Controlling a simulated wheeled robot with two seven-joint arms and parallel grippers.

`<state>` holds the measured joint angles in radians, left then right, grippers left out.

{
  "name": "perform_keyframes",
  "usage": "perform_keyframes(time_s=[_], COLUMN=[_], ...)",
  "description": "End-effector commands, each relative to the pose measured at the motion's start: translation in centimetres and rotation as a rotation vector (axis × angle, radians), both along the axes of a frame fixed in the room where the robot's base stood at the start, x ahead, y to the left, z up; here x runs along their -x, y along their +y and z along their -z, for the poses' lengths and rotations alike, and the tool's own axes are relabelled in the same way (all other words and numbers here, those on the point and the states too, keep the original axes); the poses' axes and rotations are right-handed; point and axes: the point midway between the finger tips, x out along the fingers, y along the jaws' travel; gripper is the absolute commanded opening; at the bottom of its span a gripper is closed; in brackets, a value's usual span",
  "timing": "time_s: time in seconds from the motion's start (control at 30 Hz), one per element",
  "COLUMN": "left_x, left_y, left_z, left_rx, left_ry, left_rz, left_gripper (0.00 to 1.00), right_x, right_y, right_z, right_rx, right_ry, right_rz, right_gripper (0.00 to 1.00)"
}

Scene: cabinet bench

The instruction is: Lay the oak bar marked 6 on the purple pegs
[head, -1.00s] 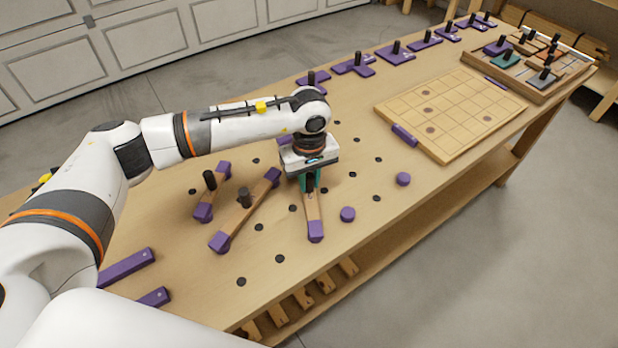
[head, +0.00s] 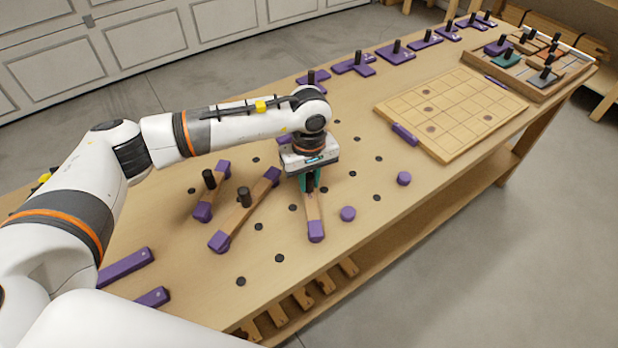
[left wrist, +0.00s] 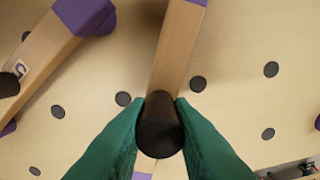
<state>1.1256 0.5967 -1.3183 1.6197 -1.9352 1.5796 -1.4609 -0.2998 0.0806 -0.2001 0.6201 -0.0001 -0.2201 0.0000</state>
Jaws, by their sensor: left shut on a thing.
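A short oak bar (head: 313,207) with purple ends lies near the middle of the bench. My left gripper (head: 309,182) is over it, its green fingers shut on the bar's dark knob; the left wrist view shows the knob (left wrist: 160,128) between the fingertips. No number on this bar is visible. Two short purple round pegs stand on the bench: one (head: 348,213) just right of the bar's near end, the other (head: 404,178) farther right. Nothing lies on them. My right gripper is out of view.
A longer oak bar (head: 232,222) and another short one (head: 209,198) lie to the left; a bar marked 5 (left wrist: 38,62) shows in the left wrist view. Dark holes dot the bench. A gridded board (head: 455,105) and a tray (head: 540,92) of knobbed pieces are at the right.

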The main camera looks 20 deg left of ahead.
Motion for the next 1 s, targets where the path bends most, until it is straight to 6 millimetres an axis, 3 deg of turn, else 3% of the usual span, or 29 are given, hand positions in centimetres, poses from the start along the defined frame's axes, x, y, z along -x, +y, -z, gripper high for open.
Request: perform_keyframes(time_s=[0.97,1.0], left_x=[-0.01,-0.01], left_y=[0.01,0.01], left_z=[0.03,0.03], left_rx=[0.000,0.000], left_ry=[0.000,0.000], left_rz=[0.000,0.000], left_gripper=[0.00,0.22], right_x=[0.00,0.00], right_y=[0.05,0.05], right_z=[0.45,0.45], right_rx=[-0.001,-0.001], right_ry=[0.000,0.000], right_rz=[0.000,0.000], right_gripper=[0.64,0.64])
